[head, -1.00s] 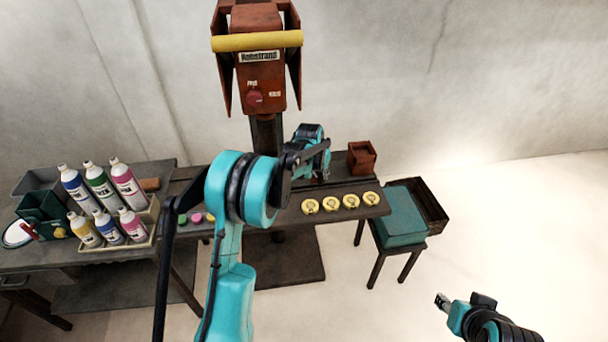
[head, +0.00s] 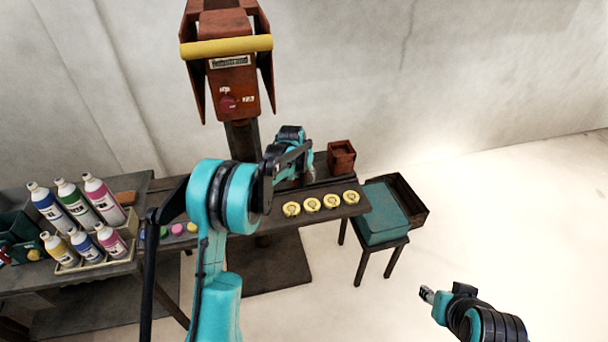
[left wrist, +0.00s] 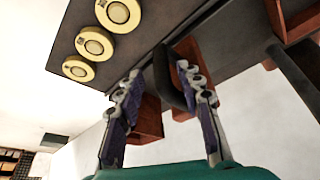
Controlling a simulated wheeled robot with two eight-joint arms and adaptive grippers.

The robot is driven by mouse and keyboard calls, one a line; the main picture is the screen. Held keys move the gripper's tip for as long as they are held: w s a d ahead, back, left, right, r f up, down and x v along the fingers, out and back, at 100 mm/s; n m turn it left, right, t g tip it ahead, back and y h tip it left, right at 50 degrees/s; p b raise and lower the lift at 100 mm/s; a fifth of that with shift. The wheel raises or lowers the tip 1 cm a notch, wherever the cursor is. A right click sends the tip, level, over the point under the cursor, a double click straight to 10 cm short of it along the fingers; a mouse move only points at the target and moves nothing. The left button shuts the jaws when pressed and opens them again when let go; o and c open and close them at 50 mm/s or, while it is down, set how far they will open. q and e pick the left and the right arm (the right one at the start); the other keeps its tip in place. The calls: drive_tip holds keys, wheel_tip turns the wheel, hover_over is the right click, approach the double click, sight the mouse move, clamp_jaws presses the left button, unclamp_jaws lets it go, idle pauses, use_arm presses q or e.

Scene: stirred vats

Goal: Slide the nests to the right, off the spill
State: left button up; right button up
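No thing is plainly a nest. The likeliest are several yellow round pieces (head: 331,201) with pale centres, in a row along the bench's front right edge; some show in the left wrist view (left wrist: 94,45). I cannot make out a spill. My left gripper (head: 308,170) is above the bench behind the row, left of a rust-red box (head: 341,156). In the left wrist view my left gripper's fingers (left wrist: 158,80) stand apart, with a dark curved bar and red surfaces beyond or between them; I see no grip. My right gripper (head: 427,294) is over the floor, its fingers too small to read.
A red machine head (head: 228,75) on a post stands behind the bench (head: 150,235). Bottles (head: 75,203) stand in a rack at left. Small coloured discs (head: 178,229) lie beside my left arm.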

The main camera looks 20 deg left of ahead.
use_arm(q)
drive_tip(key=v, duration=1.2)
drive_tip(key=s+d+r+t, duration=0.1)
drive_tip(key=s+d+r, duration=0.15)
drive_tip(key=s, duration=0.65)
drive_tip(key=s+d+r, duration=0.2)
drive_tip(key=s+r, duration=0.2)
drive_tip(key=s, duration=0.5)
drive_tip(key=s+d+f, duration=0.1)
drive_tip(key=s+f, duration=0.1)
drive_tip(key=s, duration=0.5)
drive_tip(key=s+f+t, duration=0.1)
drive_tip(key=s+f, duration=0.2)
drive_tip(key=s, duration=0.5)
drive_tip(key=shift+s+d+f+t, duration=0.2)
drive_tip(key=shift+s+d+t, duration=0.1)
drive_tip(key=shift+d, duration=0.1)
